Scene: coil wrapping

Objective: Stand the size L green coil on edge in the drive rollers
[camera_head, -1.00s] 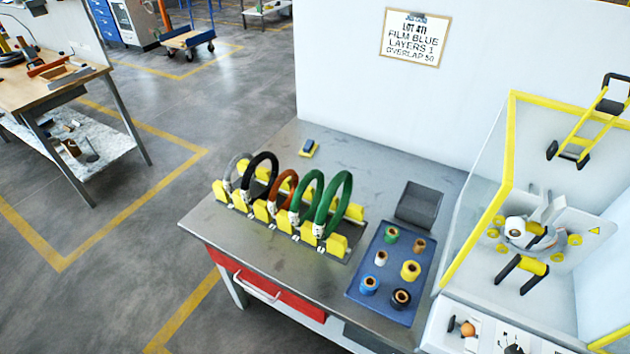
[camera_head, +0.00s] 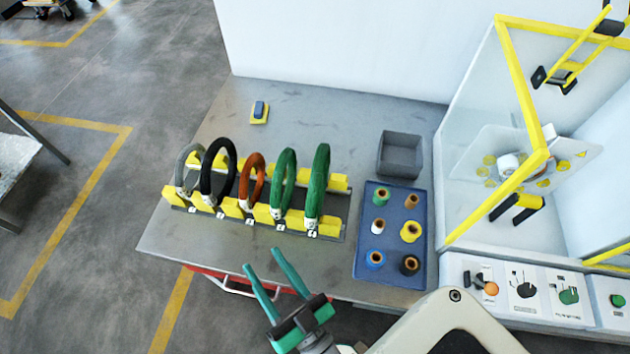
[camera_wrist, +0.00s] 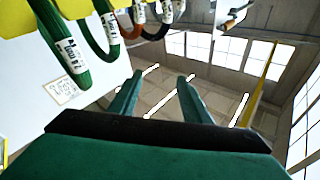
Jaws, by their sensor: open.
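Two green coils stand on edge in the yellow rack on the table: the rightmost one (camera_head: 325,165), which looks slightly bigger, and one just left of it (camera_head: 279,178). Their size labels are too small to read in the head view. The rightmost green coil (camera_wrist: 82,76) hangs large at upper left in the wrist view, with a white label. My gripper (camera_head: 262,258) is open and empty in front of the rack, near the table's front edge; its fingers (camera_wrist: 160,78) are spread in the wrist view.
Orange (camera_head: 246,184), black (camera_head: 205,178) and grey (camera_head: 180,165) coils fill the rack's left side. A blue tray (camera_head: 392,282) of spools and a grey bin (camera_head: 400,155) lie between rack and machine. The machine's yellow-edged guard (camera_head: 520,90) stands at right.

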